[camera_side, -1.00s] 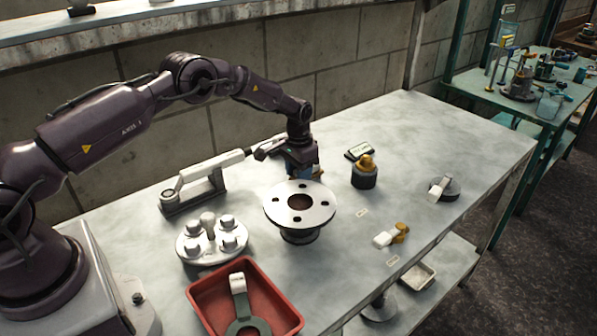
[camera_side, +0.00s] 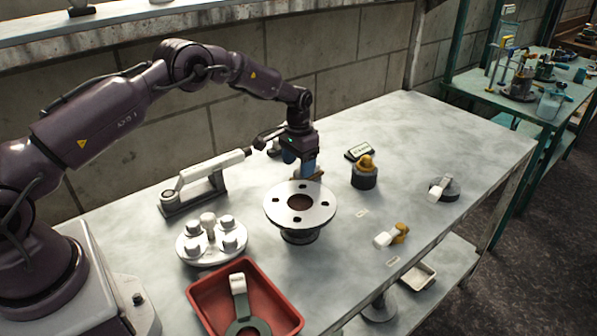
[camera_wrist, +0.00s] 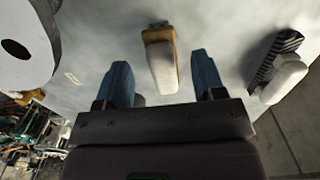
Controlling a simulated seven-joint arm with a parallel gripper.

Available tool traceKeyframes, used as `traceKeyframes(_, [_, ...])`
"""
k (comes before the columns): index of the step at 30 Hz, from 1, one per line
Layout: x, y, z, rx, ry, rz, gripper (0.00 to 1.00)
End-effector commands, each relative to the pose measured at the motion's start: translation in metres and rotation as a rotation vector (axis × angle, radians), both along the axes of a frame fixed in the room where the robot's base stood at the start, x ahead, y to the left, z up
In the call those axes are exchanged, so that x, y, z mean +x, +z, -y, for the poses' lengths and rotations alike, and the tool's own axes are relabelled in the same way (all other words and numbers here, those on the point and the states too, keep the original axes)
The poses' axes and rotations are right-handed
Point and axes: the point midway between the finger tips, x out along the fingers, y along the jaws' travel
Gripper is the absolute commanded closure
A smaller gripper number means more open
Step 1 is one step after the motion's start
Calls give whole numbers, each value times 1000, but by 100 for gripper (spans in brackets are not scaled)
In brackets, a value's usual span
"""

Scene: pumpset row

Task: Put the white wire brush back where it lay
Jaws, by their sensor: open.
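A white piece on a tan backing (camera_wrist: 161,62), which I take to be the white wire brush, lies on the grey bench top. In the wrist view it lies between my two blue fingers, with clear gaps on both sides. In the side view only a brown part of it (camera_side: 316,175) shows, just behind the flanged hub, the rest hidden by my gripper. My gripper (camera_side: 299,168) is open and points down over it; the open fingers also show in the wrist view (camera_wrist: 165,82). I cannot tell the exact height of the fingertips above the bench.
The flanged hub (camera_side: 318,212) stands close in front of my gripper. A white-handled clamp (camera_side: 190,192) and a bolted disc (camera_side: 211,240) are left; a red tray (camera_side: 291,322) is in front. A dark striped, white-ended object (camera_wrist: 277,72) lies beside my fingers.

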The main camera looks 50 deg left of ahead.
Motion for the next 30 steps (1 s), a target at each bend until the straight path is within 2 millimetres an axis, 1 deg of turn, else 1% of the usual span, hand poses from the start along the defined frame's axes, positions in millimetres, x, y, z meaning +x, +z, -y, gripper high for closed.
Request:
traceKeyframes(1, [1, 14, 0, 1, 0, 5, 37])
traceKeyframes(3, [1, 30, 0, 1, 0, 4, 37])
traceKeyframes(9, [0, 68, 0, 0, 0, 2, 37])
traceKeyframes(13, [0, 83, 0, 0, 0, 1, 37])
traceKeyframes(16, [0, 89, 0, 0, 0, 1, 37])
traceKeyframes(20, [0, 92, 0, 0, 0, 0, 37])
traceKeyframes(23, [-2, 103, 3, 2, -1, 12, 37])
traceKeyframes(26, [-9, 134, 11, 8, -2, 39, 37])
traceKeyframes(27, [-14, 151, 15, 11, -3, 55, 37])
traceKeyframes(29, [-25, 179, 24, 16, -4, 83, 37])
traceKeyframes(30, [-35, 198, 30, 18, -5, 102, 37])
